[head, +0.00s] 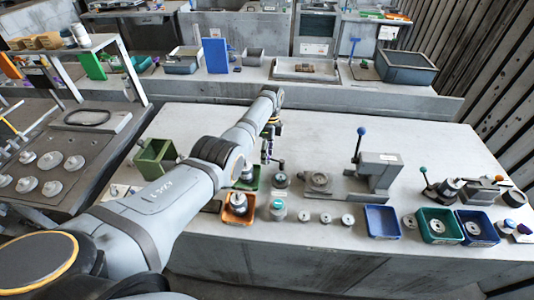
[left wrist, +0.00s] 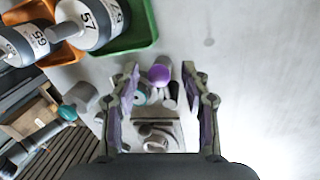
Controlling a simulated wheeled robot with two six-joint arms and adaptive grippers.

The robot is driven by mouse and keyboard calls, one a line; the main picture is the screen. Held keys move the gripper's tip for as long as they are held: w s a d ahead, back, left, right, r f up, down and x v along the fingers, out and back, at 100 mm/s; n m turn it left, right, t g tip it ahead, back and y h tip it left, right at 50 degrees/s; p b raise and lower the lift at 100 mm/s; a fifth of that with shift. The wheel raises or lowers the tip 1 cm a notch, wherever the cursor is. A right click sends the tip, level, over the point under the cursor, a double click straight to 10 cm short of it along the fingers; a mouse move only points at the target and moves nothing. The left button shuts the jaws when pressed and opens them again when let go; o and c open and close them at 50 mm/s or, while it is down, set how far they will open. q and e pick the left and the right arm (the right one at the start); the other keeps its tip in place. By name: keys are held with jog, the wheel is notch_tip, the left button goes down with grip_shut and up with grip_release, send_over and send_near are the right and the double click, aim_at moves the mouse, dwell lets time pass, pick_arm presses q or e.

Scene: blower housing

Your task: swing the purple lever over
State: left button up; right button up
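The purple lever's round knob (left wrist: 159,74) shows in the left wrist view, between the tips of my left gripper (left wrist: 161,84). The fingers stand apart on either side of the knob, and I cannot tell whether either touches it. A small grey fixture lies around and below the knob, partly hidden by the fingers. In the head view my left gripper (head: 271,146) points down over the bench, just behind a small round fixture (head: 281,179). The lever is too small there to make out clearly. My right gripper is in neither view.
A grey press with a blue-knobbed lever (head: 362,131) stands to the right, and a green-knobbed lever (head: 423,170) farther right. An orange tray (head: 238,208), a blue bin (head: 382,222) and several metal discs line the front edge.

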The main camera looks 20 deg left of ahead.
pick_arm(q)
notch_tip(320, 180, up, 12)
jog(key=w, duration=0.2)
jog(key=shift+w, duration=0.15)
jog(key=shift+a, duration=0.1)
dwell(0.4)
